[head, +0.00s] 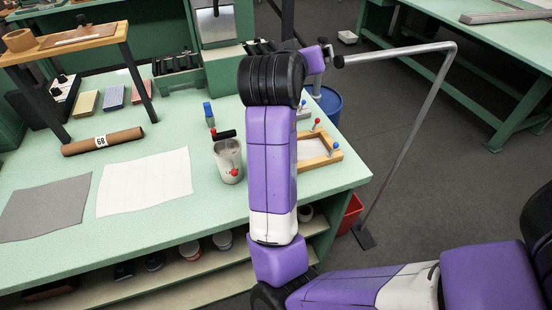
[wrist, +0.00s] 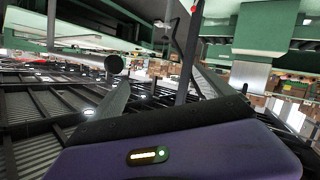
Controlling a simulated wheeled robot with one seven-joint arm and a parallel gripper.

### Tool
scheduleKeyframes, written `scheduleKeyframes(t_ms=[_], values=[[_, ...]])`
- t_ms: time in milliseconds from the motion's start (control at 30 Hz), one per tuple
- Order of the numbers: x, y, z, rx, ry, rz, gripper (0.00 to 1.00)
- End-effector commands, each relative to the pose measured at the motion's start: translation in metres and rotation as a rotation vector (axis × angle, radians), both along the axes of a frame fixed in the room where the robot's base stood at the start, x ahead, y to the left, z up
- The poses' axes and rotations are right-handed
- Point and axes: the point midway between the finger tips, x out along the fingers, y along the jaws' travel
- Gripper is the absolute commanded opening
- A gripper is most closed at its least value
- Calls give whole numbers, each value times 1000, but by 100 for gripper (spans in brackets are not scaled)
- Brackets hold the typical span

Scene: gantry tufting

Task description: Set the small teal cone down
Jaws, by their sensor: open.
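I cannot make out a small teal cone in either view. My gripper (wrist: 160,80) shows in the wrist view with its two dark fingers spread apart and nothing between them.
A brown roll (head: 103,141), white sheet (head: 145,182) and grey sheet (head: 45,207) lie left. A bent metal pole (head: 408,145) rises at right.

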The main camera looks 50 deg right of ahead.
Motion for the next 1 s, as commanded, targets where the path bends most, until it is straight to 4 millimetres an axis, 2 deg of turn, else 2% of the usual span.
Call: scheduleKeyframes(t_ms=[167, 267, 400, 500, 600, 700, 833, 1000], values=[[-13, 9, -22, 237, 0, -112, 91], [-19, 24, -37, 393, 6, -164, 91], [-24, 61, -58, 650, 24, -219, 91], [-25, 90, -67, 810, 42, -236, 91], [-25, 112, -71, 924, 57, -244, 91], [-25, 126, -73, 991, 68, -246, 91], [-25, 132, -77, 1022, 75, -247, 91], [-23, 128, -94, 1020, 77, -247, 91]])
